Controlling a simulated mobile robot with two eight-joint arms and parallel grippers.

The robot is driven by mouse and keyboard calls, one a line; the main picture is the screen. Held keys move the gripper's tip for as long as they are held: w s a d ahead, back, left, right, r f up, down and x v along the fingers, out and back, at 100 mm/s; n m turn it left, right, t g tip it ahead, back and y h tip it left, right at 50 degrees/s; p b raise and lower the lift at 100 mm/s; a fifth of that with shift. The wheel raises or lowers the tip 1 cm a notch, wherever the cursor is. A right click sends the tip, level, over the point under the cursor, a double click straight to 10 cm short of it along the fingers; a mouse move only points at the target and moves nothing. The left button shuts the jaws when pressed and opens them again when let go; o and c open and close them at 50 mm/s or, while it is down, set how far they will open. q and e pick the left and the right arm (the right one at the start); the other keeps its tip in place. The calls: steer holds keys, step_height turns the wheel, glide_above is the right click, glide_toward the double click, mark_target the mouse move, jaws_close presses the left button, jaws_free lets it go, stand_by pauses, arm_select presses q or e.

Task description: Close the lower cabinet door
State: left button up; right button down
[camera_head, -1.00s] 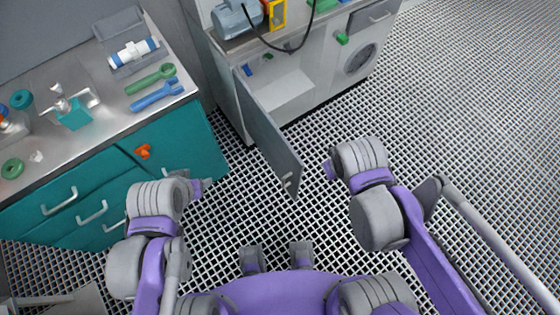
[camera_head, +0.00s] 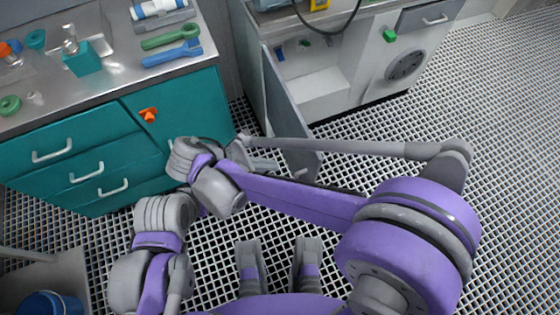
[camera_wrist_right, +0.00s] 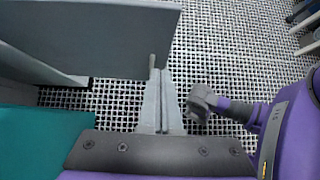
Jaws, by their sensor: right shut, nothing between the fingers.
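The lower cabinet door (camera_head: 284,95) is a grey panel standing open, swung out from the white cabinet (camera_head: 340,70) towards me. Its handle (camera_head: 300,173) is near the lower free corner. My right arm reaches across to the left, in front of the door's lower part. My right gripper (camera_head: 272,167) is shut and empty, on the left side of the door near its free end. In the right wrist view the shut fingers (camera_wrist_right: 161,72) point at the door's lower edge (camera_wrist_right: 100,68); I cannot tell whether they touch. My left gripper's fingers are hidden.
A teal drawer cabinet (camera_head: 185,105) with a metal worktop stands left of the door, close to my right wrist. An orange knob (camera_head: 148,114) sticks out from it. A blue bucket (camera_head: 48,303) is at the lower left. The grated floor at right is clear.

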mark_target(312, 163)
steer(key=x, duration=0.3)
steer(key=d+r+b+x, duration=0.1)
steer(key=x, duration=0.6)
steer(key=shift+w+d+b, duration=0.25)
steer(key=shift+d+b, duration=0.1)
steer(key=shift+d, duration=0.05)
steer(key=shift+w+d, duration=0.2)
steer(key=shift+d, duration=0.3)
